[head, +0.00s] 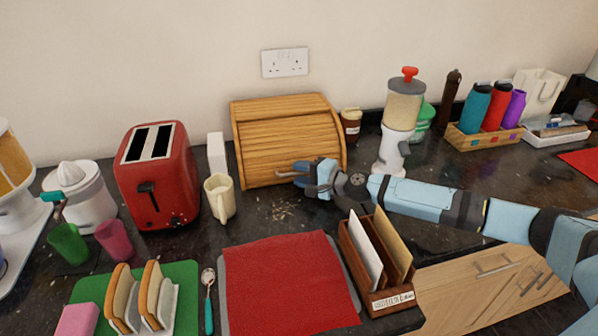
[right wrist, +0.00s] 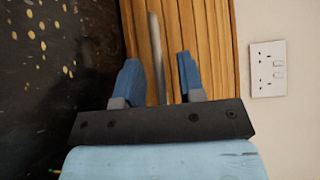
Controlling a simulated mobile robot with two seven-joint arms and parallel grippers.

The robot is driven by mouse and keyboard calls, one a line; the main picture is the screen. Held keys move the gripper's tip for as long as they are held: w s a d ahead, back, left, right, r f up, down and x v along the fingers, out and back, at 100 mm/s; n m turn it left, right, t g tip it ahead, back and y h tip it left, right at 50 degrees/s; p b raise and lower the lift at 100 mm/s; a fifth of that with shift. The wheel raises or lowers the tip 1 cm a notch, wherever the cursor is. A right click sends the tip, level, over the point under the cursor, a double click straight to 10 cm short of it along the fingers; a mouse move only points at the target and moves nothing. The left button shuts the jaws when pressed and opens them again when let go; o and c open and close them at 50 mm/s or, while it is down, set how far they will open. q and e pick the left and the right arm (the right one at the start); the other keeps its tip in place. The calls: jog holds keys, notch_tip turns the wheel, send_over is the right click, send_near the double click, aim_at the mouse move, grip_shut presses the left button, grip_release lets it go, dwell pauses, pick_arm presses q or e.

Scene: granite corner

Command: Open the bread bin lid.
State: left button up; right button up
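The wooden bread bin (head: 270,135) stands against the back wall with its ribbed roll lid down. Its handle, a metal bar (right wrist: 157,55), runs along the lower part of the lid. My right gripper (head: 303,177) is in front of the bin at the lid's lower right. In the right wrist view its blue fingers (right wrist: 157,80) are spread apart. The bar shows in the gap between them, with space on both sides, and no finger visibly touches it. I cannot tell how deep the bar lies between the fingers. My left gripper is out of view.
A cream mug (head: 219,198) and a red toaster (head: 157,178) stand left of the bin. A brown jar (head: 351,125) and a blender (head: 402,115) stand to its right. A letter rack (head: 383,285) and red mat (head: 285,285) lie in front. Crumbs dot the counter before the bin.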

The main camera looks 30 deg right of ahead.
jog(key=shift+w+a, duration=0.25)
jog(key=shift+w, duration=0.15)
grip_shut()
